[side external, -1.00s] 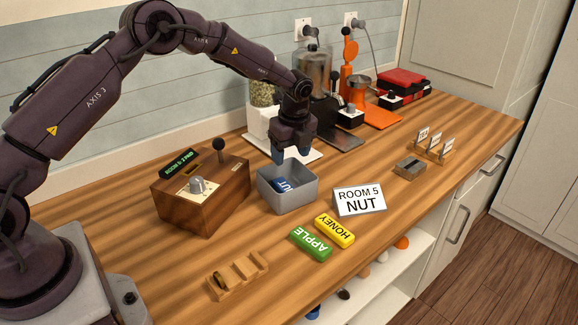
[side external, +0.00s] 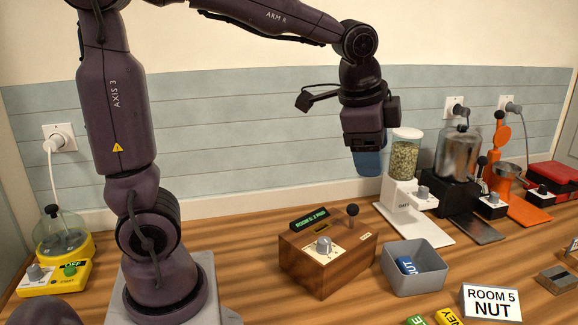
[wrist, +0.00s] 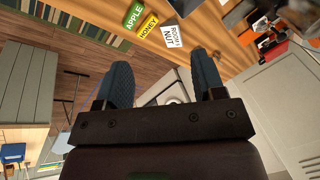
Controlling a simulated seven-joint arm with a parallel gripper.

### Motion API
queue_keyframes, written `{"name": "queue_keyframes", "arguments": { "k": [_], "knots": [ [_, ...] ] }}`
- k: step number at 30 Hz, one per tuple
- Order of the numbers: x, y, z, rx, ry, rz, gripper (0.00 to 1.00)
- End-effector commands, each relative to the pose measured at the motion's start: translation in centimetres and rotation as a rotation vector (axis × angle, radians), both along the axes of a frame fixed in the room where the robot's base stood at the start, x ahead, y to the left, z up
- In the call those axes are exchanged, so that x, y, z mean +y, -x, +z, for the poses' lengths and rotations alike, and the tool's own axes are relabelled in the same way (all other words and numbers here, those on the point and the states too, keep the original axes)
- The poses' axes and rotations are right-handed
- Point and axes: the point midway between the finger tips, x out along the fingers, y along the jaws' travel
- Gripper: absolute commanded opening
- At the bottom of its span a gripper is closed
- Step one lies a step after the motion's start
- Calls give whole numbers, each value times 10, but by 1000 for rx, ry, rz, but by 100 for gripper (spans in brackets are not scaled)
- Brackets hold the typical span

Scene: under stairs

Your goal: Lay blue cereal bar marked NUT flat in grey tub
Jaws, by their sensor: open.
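The blue bar (side external: 407,265) lies inside the grey tub (side external: 417,284), with part of its white lettering showing; the tub's front wall hides some of it, so I cannot tell whether it is fully flat. My gripper (side external: 367,162) is raised well above the counter, above and to the left of the tub, and holds nothing. In the wrist view its two blue fingers (wrist: 163,85) are spread apart with nothing between them.
A wooden control box (side external: 325,268) with a knob and lever stands left of the tub. A ROOM 5 NUT sign (side external: 490,304) stands to its right. The APPLE bar (wrist: 134,16) and HONEY bar (wrist: 148,28) lie nearby. A grain dispenser (side external: 405,160) stands behind.

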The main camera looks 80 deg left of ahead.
Motion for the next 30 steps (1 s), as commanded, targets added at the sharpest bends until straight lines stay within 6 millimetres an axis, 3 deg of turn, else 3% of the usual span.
{"name": "queue_keyframes", "arguments": {
  "k": [1, 6, 12, 17, 30],
  "knots": [
    [-3, 23, 8, -40, 35, 72, 63],
    [-12, 87, 10, -140, 185, 328, 63],
    [-17, 129, -1, -199, 318, 517, 63],
    [-19, 139, -5, -209, 356, 567, 63],
    [-19, 139, -5, -208, 356, 569, 63]
  ]
}}
